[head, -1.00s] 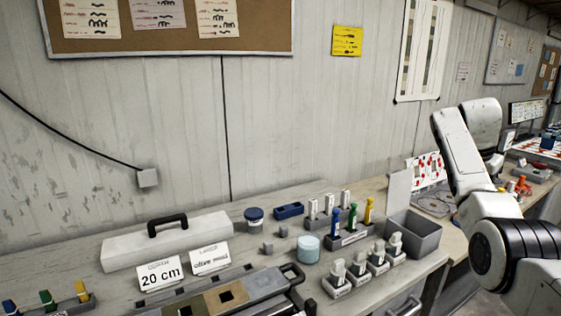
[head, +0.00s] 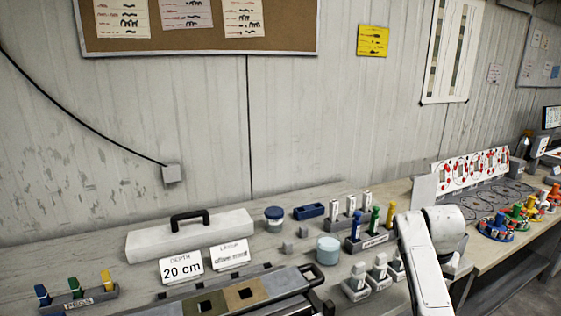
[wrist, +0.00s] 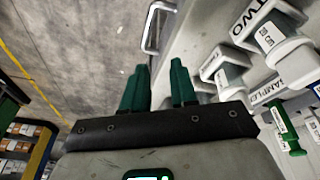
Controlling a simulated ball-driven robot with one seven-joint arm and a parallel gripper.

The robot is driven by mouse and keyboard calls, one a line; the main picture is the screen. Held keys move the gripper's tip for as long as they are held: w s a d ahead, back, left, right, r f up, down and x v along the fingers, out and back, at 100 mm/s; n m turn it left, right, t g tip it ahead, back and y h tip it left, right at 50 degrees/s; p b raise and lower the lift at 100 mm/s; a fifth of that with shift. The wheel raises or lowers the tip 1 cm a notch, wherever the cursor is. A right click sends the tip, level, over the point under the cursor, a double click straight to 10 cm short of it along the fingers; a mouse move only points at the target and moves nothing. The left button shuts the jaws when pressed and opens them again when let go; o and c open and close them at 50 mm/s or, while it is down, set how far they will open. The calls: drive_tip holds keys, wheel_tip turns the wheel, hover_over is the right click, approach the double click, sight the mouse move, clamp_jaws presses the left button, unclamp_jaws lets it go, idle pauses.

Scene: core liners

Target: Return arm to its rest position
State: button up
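My white arm (head: 423,262) rises at the lower right of the head view, in front of the bench. It hides part of the bench and some items behind it. My gripper (wrist: 158,88) shows only in the wrist view. Its two green fingers stand apart with nothing between them. The floor and the bench's front edge lie beyond the fingers.
The bench holds a white case (head: 190,238), a 20 cm depth card (head: 181,268), a pale blue jar (head: 328,250), a marker rack (head: 367,243) and small white holders (head: 356,285). A second table (head: 490,250) at right carries colourful round racks. A metal handle (wrist: 153,28) sticks out from the bench front.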

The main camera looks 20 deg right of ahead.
drive_tip(key=s+a+f+n+y, duration=0.1)
drive_tip(key=s+a+f+n, duration=0.2)
drive_tip(key=s+a+f, duration=0.5)
drive_tip(key=s+a+f+n+y, duration=0.1)
drive_tip(key=s+a+f+n, duration=0.35)
drive_tip(key=a, duration=0.65)
drive_tip(key=s+a+f+n, duration=0.1)
drive_tip(key=s+a, duration=0.3)
drive_tip(key=s, duration=0.6)
drive_tip(key=s+a+f+n, duration=0.1)
drive_tip(key=s+a+n, duration=0.1)
drive_tip(key=s+a, duration=0.3)
drive_tip(key=s, duration=0.4)
drive_tip(key=shift+s+a+n+y, duration=0.25)
drive_tip(key=shift+s+n+y, duration=0.1)
drive_tip(key=shift+y, duration=0.05)
